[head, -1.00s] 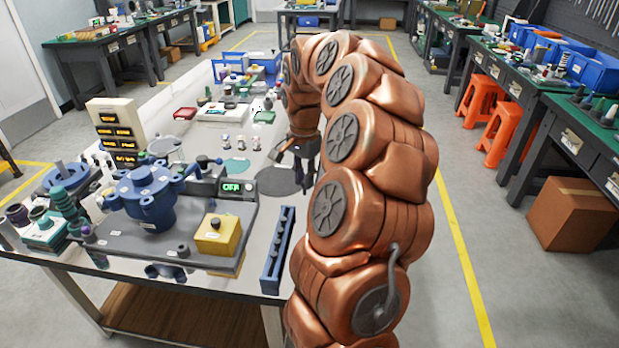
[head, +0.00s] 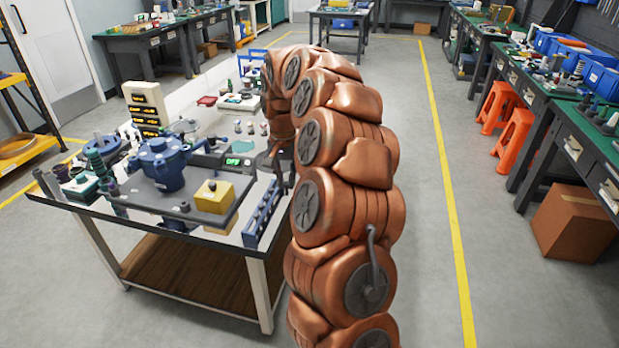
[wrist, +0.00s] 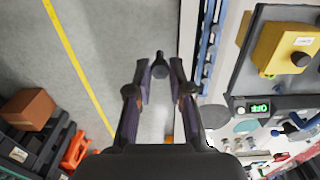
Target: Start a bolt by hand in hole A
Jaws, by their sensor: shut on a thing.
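My gripper (wrist: 160,72) is shut on a dark bolt (wrist: 160,60), seen between its fingertips in the wrist view. In the head view my gripper (head: 282,172) is beside the right edge of the workbench, mostly hidden behind my arm. The blue flanged vessel (head: 161,166) stands upright on a grey plate (head: 170,203) on the bench, left of my gripper. Hole A cannot be made out. The long blue bolt rack (head: 262,215) lies at the bench's right edge; it also shows in the wrist view (wrist: 208,45).
A yellow block (head: 214,197) with a dark knob sits on the plate's right corner. A box with a green display (head: 233,161) stands behind it. A lamp panel (head: 146,104) and small parts crowd the bench's left and back.

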